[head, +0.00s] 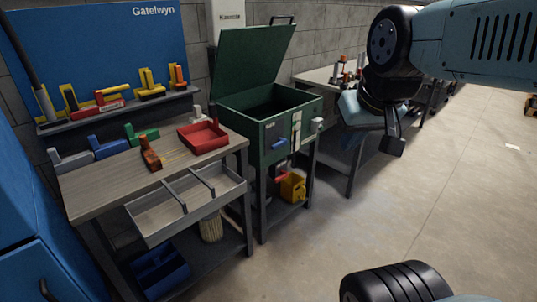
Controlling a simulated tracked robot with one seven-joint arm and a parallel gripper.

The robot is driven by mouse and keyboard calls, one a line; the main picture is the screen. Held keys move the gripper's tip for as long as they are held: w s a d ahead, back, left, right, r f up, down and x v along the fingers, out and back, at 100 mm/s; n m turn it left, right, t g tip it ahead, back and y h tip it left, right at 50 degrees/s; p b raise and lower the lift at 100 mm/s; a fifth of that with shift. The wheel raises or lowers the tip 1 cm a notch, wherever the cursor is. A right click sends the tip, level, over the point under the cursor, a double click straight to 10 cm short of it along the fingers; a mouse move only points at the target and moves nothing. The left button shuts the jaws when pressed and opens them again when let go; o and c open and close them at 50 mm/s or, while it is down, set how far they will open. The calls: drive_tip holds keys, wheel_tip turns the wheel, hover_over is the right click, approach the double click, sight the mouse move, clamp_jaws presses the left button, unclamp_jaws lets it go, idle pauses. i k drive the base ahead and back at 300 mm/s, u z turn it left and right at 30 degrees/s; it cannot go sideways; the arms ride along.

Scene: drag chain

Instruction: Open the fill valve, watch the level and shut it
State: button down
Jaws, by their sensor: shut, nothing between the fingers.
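A green open-topped tank (251,152) on legs stands in the middle, its green lid (252,62) raised and tilted back. A pale vertical strip (297,128), perhaps a level gauge, is on its front. A small blue part (280,144) sits left of the strip, and a red handle-like part (281,178) shows below the tank; I cannot tell which is the fill valve. The liquid level is not visible. My gripper (394,146) hangs at the upper right, in front of and right of the tank, apart from it. It is shut and empty.
A workbench (95,193) with a red tray (203,137), an open drawer (187,207) and coloured tools stands left. A yellow container (292,187) is on the tank's lower shelf. Another bench (318,76) stands behind.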

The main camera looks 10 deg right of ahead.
sight(282, 142)
drive_tip(key=u, duration=0.05)
drive_tip(key=i, duration=0.95)
drive_tip(key=z, duration=0.1)
